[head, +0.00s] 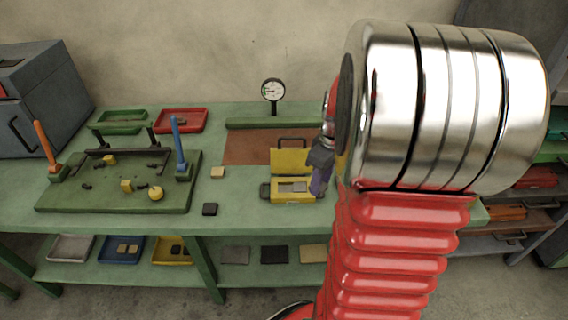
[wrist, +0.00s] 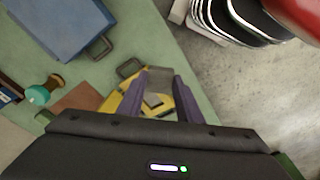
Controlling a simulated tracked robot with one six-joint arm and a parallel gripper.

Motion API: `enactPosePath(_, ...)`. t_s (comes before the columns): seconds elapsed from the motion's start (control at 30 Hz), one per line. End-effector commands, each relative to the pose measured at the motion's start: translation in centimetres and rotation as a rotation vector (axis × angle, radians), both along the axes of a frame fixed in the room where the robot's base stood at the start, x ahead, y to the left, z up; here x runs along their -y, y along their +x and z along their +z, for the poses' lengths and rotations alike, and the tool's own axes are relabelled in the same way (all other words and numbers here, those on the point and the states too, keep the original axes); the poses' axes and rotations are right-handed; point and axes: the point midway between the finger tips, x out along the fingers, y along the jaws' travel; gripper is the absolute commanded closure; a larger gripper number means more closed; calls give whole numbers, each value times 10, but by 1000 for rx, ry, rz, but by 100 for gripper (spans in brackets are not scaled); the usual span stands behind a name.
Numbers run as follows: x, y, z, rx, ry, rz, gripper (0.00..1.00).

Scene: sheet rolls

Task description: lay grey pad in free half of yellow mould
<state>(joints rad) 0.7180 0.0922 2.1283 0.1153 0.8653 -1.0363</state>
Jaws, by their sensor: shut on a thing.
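The yellow mould (head: 292,198) lies open on the green bench, its lid (head: 290,160) raised at the back. A grey piece (head: 293,187) shows inside it. My gripper (head: 319,184), with purple fingers, is at the mould's right side, partly hidden by my arm. In the wrist view my gripper (wrist: 160,86) is shut on the grey pad (wrist: 160,76), held flat between the fingertips over the mould (wrist: 162,111). A smaller grey piece (wrist: 152,99) shows below it in the mould. I cannot tell whether the held pad touches the mould.
A black pad (head: 210,209) and a beige pad (head: 217,172) lie left of the mould. A green fixture board (head: 120,197) stands further left. A dial gauge (head: 273,92) and red and green trays (head: 181,120) are behind. My arm hides the bench's right side.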

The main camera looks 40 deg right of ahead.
Motion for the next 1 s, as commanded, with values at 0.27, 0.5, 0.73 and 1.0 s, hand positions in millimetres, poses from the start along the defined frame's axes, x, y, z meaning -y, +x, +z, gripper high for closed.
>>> enactPosePath(0.27, -13, -21, -8, -3, 13, 322, 89)
enactPosePath(0.5, -21, -26, -12, 1, 19, 519, 89)
enactPosePath(0.73, -23, -27, -13, 9, 14, 639, 89)
enactPosePath(1.0, -23, -27, -13, 14, 7, 725, 89)
